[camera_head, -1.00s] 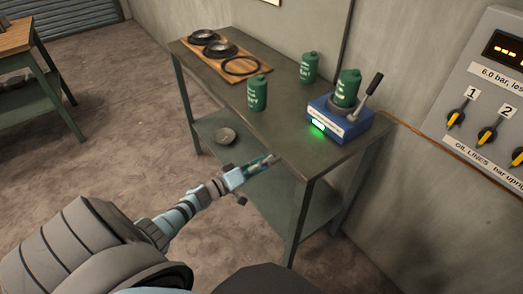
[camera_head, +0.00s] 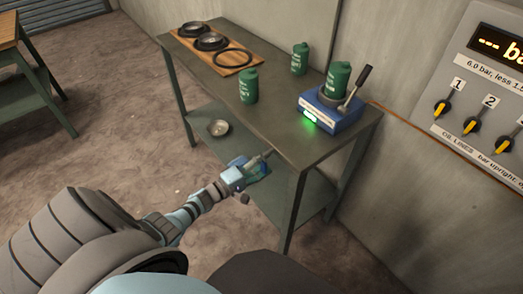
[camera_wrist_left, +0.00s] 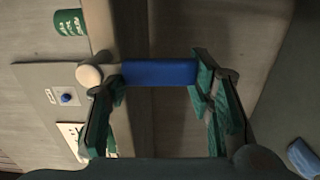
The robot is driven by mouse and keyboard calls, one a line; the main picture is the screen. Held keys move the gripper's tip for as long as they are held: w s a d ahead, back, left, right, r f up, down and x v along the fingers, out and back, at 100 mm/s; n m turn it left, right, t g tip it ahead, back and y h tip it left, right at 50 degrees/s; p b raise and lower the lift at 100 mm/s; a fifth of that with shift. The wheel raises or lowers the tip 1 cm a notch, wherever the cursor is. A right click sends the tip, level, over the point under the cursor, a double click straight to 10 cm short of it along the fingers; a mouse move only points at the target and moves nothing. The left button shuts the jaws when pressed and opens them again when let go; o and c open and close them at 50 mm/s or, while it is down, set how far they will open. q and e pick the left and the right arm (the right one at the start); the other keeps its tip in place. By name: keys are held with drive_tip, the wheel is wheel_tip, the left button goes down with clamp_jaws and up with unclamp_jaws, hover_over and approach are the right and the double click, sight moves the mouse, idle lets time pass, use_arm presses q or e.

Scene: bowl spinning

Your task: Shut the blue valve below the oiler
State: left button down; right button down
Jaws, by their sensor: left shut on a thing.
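My left gripper (camera_head: 260,168) is by the front edge of the green-grey workbench, in front of its lower shelf. In the left wrist view a blue bar (camera_wrist_left: 158,73), apparently the handle of the blue valve, lies crosswise between the green fingers of the left gripper (camera_wrist_left: 160,85). The fingers are shut on its two ends. A pale round knob (camera_wrist_left: 90,75) shows at the bar's left end. In the head view only a small blue patch shows at the fingers. I cannot make out the oiler. My right gripper is not in view.
The workbench (camera_head: 272,122) carries green cans (camera_head: 249,86), a wooden board (camera_head: 245,57) with dark rings and bowls, and a blue device (camera_head: 330,113) with a lever and green light. A small bowl (camera_head: 218,128) is on the lower shelf. A valve panel (camera_head: 470,122) is at right.

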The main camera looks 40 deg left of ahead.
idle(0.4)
use_arm(q)
drive_tip(key=c, duration=0.7)
unclamp_jaws()
drive_tip(key=shift+c, duration=0.2)
drive_tip(key=v, duration=1.2)
